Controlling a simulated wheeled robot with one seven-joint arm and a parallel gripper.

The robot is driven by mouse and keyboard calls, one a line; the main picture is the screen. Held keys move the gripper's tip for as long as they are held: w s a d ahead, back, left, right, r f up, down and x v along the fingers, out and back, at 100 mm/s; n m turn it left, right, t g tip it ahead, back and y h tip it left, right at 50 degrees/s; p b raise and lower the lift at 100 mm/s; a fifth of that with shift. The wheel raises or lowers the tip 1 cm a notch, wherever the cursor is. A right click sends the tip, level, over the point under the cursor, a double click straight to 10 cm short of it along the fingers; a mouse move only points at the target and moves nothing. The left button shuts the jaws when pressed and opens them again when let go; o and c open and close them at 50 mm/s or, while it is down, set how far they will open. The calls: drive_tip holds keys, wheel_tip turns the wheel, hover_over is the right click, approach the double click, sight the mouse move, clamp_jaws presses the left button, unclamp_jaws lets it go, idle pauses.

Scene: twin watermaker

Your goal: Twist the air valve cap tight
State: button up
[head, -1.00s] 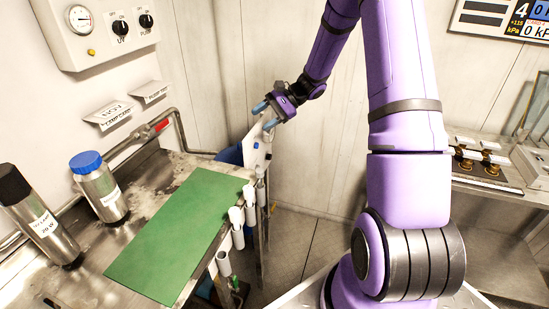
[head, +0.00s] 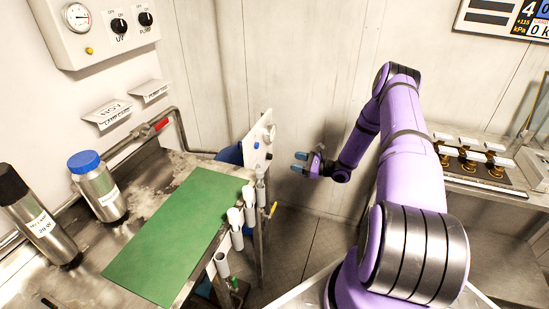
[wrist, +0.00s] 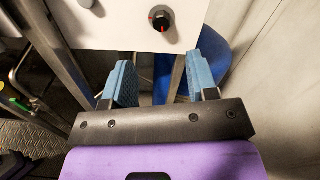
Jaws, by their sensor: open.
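A white upright panel (head: 264,130) stands just past the bench end in the head view, with small dark knobs on its face. In the wrist view the panel (wrist: 120,25) fills the top, and a round dark knob with a red mark (wrist: 160,18) sits on it. I cannot tell for sure whether this knob is the air valve cap. My gripper (head: 299,162) is to the right of the panel, apart from it. In the wrist view my gripper (wrist: 165,82) has its blue fingers spread, with nothing between them, below the knob.
A blue rounded vessel (wrist: 212,62) is behind the panel. The bench with a green mat (head: 175,235) is at left, with white holders (head: 222,263) along its edge. A steel bottle with a blue cap (head: 86,162) stands on it. Open floor lies below my gripper.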

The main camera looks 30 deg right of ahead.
sight(270, 157)
drive_tip(key=x, duration=1)
drive_tip(key=shift+w+a+f, duration=0.2)
drive_tip(key=shift+w, duration=0.05)
drive_tip(key=c, duration=0.9)
